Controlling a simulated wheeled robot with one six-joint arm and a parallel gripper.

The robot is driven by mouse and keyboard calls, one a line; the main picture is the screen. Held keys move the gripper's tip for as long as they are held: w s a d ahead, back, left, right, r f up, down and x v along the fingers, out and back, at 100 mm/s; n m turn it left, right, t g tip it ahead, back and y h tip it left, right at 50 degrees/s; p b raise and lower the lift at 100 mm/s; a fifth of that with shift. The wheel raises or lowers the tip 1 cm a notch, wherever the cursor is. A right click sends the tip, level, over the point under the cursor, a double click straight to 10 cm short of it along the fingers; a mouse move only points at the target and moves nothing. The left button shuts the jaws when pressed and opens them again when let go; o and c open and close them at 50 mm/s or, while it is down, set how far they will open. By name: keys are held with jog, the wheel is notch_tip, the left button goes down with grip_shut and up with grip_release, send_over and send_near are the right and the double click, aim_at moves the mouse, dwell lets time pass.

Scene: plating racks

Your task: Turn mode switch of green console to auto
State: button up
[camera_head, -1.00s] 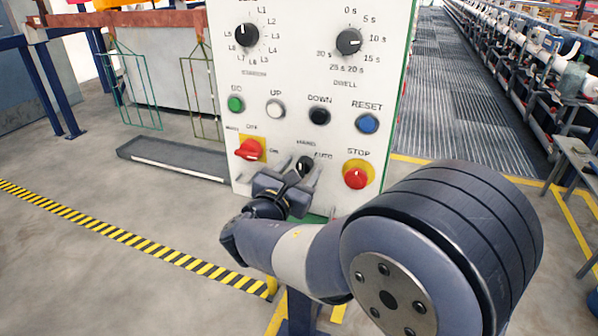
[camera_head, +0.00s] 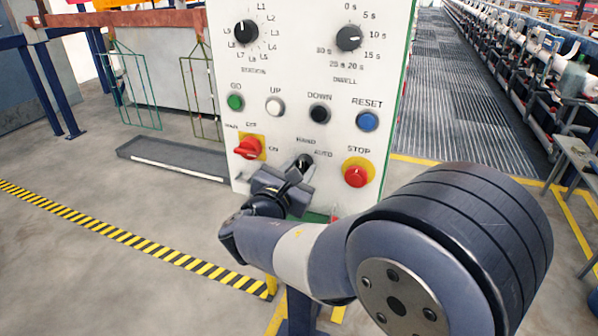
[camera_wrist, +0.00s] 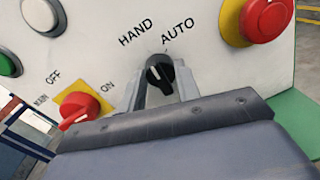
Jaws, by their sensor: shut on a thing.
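The white-faced console with green edges (camera_head: 290,60) stands in front of me. Its mode switch is a small black knob (camera_wrist: 160,73) between the HAND and AUTO labels in the wrist view; it also shows low on the panel in the head view (camera_head: 305,161). The knob carries a short white mark that appears to lean toward HAND, though it is small. My gripper (camera_head: 297,170) is shut on the knob, with one finger on each side in the wrist view (camera_wrist: 161,85). The fingers partly cover the knob's sides.
A red main switch on a yellow plate (camera_head: 248,147) sits left of the knob, and a red STOP button (camera_head: 356,177) sits close on its right. GO, UP, DOWN and RESET buttons (camera_head: 367,122) line the panel above. A grey tray (camera_head: 175,160) lies on the floor to the left.

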jog(key=shift+m+b, duration=5.4)
jog(key=shift+b, duration=0.9)
jog(key=o, duration=1)
jog(key=shift+y, duration=0.4)
jog(key=shift+c, duration=0.2)
jog(key=p+v, duration=0.1)
jog(key=v, duration=0.9)
jog(key=shift+s+a+r+p, duration=0.15)
jog(key=shift+s+r+p, duration=0.05)
jog(key=shift+s+p, duration=0.2)
jog(key=shift+w, duration=0.1)
